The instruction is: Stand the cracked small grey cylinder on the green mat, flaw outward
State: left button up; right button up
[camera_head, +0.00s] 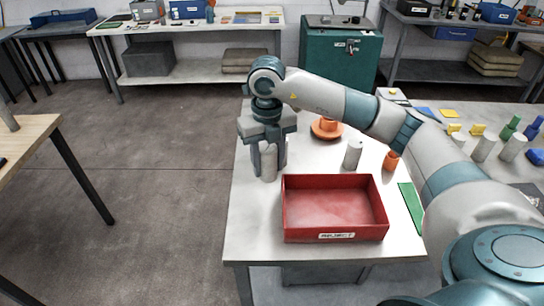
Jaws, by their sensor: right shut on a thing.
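My right gripper (268,158) points down over the left edge of the white table and is shut on a light grey cylinder (269,168), which is upright between its fingers. I cannot tell whether its base touches the table. No crack shows on it at this size. The green mat (411,209) lies at the table's right, beside the red tray, partly hidden by my right arm; its visible part is bare. Another grey cylinder (352,154) stands behind the tray, with no clear flaw visible. My left gripper is out of view.
An empty red tray (335,236) labelled REJECT stands between the gripper and the mat. The table's front left is clear.

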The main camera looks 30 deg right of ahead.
jog(key=n, duration=0.2)
jog(key=a+n, duration=0.1)
jog(key=n, duration=0.1)
jog(key=shift+s+a+f, duration=0.15)
jog(key=shift+s+a, duration=0.05)
jog(key=shift+s, duration=0.2)
pick_arm(q)
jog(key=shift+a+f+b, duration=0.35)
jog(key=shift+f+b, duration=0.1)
jog(key=shift+b, duration=0.05)
pick_arm(e)
jog(key=s+a+f+n, duration=0.1)
jog(key=s+a+n, duration=0.3)
jog(key=n, duration=1.3)
jog(key=s+a+n, duration=0.4)
jog(key=s+n, duration=0.1)
jog(key=n, duration=1.1)
jog(key=shift+s+a+f+n, duration=0.15)
jog(key=shift+a+f+n, duration=0.2)
jog(key=shift+a+n, duration=0.05)
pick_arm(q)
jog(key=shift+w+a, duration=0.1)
